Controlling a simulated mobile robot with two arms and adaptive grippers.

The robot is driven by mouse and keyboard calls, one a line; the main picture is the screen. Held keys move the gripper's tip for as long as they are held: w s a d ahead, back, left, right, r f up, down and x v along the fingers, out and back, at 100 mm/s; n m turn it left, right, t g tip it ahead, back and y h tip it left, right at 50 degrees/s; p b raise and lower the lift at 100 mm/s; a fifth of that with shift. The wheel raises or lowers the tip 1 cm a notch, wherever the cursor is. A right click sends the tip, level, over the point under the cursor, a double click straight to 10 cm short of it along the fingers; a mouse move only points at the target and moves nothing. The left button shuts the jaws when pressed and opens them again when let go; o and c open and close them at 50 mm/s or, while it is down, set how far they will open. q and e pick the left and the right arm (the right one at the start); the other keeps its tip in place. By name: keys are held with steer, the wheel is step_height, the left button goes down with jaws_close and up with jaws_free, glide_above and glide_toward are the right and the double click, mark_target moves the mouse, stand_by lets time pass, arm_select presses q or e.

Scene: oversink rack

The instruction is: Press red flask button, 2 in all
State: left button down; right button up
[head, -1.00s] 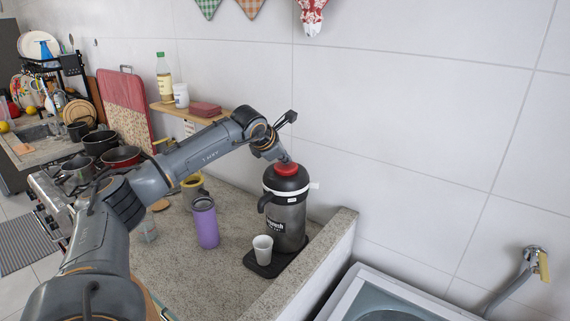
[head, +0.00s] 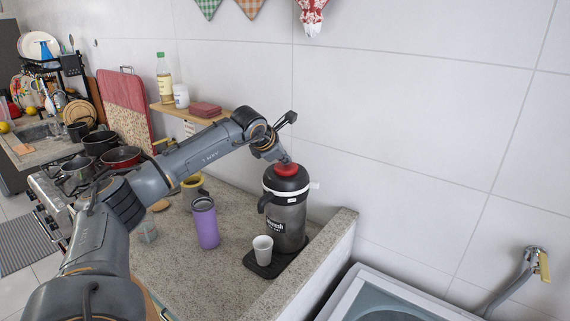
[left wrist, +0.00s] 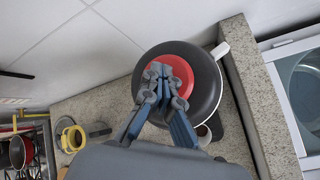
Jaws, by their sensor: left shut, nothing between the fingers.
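The dark flask (head: 288,215) stands upright on a black tray (head: 262,268) at the counter's right end. Its red button (head: 286,170) is on top of the lid, and it also shows in the left wrist view (left wrist: 187,58). My left gripper (head: 287,160) is shut and empty, with its fingertips at the button from above. In the left wrist view the fingers (left wrist: 166,75) overlap the red button and hide part of it. The fingertips look to be touching it, but how far it is pressed I cannot tell. My right gripper is not in view.
A white cup (head: 262,250) stands on the tray in front of the flask. A purple bottle (head: 206,224) stands left of it. A low stone wall (head: 330,245) edges the counter on the right. A shelf with a bottle (head: 163,78) is behind my arm.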

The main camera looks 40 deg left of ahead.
mark_target(285, 167)
arm_select(q)
steer(key=shift+f+b, duration=0.3)
steer(key=shift+f, duration=0.25)
steer(key=shift+r+p, duration=0.3)
steer(key=shift+r, duration=0.15)
step_height(285, 167, up, 6)
steer(key=p, duration=0.4)
steer(key=shift+r, duration=0.15)
stand_by(0.3)
stand_by(1.6)
